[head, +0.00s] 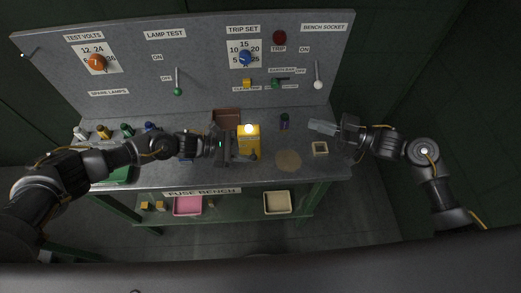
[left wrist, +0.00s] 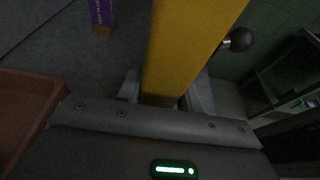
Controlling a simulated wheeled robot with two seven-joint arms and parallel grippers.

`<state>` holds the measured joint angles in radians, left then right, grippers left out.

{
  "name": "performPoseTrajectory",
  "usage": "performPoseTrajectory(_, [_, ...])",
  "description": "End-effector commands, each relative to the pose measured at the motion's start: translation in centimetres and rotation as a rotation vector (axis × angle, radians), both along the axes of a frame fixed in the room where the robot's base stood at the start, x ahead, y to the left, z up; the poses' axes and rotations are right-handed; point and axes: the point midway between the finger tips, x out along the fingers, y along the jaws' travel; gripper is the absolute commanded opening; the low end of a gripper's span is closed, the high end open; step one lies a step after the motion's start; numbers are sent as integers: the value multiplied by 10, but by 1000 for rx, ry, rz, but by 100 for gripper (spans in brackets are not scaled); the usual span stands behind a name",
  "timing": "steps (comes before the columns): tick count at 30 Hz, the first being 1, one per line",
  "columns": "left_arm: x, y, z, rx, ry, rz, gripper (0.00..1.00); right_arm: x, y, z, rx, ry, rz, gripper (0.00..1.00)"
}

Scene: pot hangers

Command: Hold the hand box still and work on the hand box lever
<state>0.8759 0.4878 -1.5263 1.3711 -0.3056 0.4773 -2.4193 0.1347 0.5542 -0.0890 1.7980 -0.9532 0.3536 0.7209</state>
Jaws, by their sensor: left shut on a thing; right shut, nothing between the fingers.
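The yellow hand box (head: 249,140) stands on the bench top near its middle, with a bright lamp on its top. My left gripper (head: 238,154) is shut on the hand box from the left. In the left wrist view the yellow body of the hand box (left wrist: 185,45) lies between the fingers. The black ball knob of the hand box lever (left wrist: 240,40) sticks out to the right in that view; most of its stem is hidden. My right gripper (head: 322,127) is shut and empty, apart from the box, over the bench's right part.
A brown tray (head: 227,115) lies just behind my left gripper. A dark cylinder (head: 284,121) stands between the box and my right gripper. A round tan mat (head: 288,160) and a small square frame (head: 320,149) lie at right. The panel (head: 205,75) with knobs and levers rises behind.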

Motion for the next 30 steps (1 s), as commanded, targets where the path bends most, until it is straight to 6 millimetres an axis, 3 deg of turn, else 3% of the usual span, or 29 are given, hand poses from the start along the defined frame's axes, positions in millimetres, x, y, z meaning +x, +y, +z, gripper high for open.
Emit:
performPoseTrajectory(1, [0, 0, 0, 1, 0, 1, 0, -4, 20, 16, -63, -36, 78, 0])
performPoseTrajectory(3, [0, 0, 0, 1, 0, 1, 0, -14, 42, 28, -154, -69, 170, 0])
performPoseTrajectory(9, [0, 0, -1, 2, 1, 0, 0, -42, 72, 40, -368, -142, 332, 0])
performPoseTrajectory(15, [0, 0, -1, 1, 1, 1, 0, -55, 76, 40, -467, -172, 389, 0])
performPoseTrajectory(30, [0, 0, 0, 1, 0, 1, 0, -56, 82, 38, -475, -174, 393, 0])
